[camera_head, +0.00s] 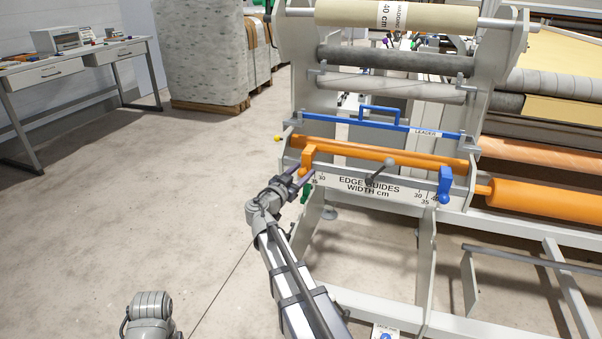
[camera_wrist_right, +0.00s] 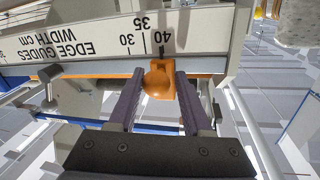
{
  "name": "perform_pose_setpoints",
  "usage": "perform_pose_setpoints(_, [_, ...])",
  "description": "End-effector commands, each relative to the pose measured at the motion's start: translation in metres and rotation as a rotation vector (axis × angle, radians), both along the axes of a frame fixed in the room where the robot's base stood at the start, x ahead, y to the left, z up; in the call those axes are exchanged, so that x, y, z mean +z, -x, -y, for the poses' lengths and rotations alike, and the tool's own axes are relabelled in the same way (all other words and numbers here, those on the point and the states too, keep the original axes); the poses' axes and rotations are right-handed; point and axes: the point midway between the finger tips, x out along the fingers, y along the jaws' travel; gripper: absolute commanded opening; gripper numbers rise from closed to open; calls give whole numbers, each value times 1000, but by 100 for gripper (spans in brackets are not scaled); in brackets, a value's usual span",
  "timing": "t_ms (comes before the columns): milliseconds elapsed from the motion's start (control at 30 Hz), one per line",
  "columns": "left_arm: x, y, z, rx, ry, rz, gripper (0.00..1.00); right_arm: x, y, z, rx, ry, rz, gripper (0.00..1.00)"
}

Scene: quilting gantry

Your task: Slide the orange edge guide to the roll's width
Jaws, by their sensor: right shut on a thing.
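The orange edge guide (camera_head: 307,158) sits at the left end of the white scale plate marked "EDGE GUIDES WIDTH cm" (camera_head: 362,187). My right gripper (camera_head: 301,172) is at its knob. In the right wrist view the fingers (camera_wrist_right: 160,76) stand on both sides of the round orange knob (camera_wrist_right: 158,80), shut on it. There the guide lies at the 40 mark (camera_wrist_right: 162,30), beyond 30 and 35. The cream roll (camera_head: 350,14) at the top carries a label reading "40 cm" (camera_head: 393,15). My left gripper is out of view.
A blue edge guide (camera_head: 445,183) sits at the plate's right end. A blue leader bar (camera_head: 385,122) crosses above. Open floor (camera_head: 150,220) lies left of the gantry.

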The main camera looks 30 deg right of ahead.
Motion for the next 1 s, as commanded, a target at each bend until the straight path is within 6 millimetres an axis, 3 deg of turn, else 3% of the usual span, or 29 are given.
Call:
perform_pose_setpoints(233, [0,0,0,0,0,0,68,-1,4,2,-5,-4,3,0])
perform_pose_setpoints(267, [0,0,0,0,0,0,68,-1,4,2,-5,-4,3,53])
perform_pose_setpoints(400, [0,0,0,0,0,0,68,0,3,2,-4,-3,2,68])
perform_pose_setpoints(733, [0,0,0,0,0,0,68,0,6,-3,-1,-1,1,68])
perform_pose_setpoints(1000, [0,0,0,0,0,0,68,0,28,-40,0,-2,1,68])
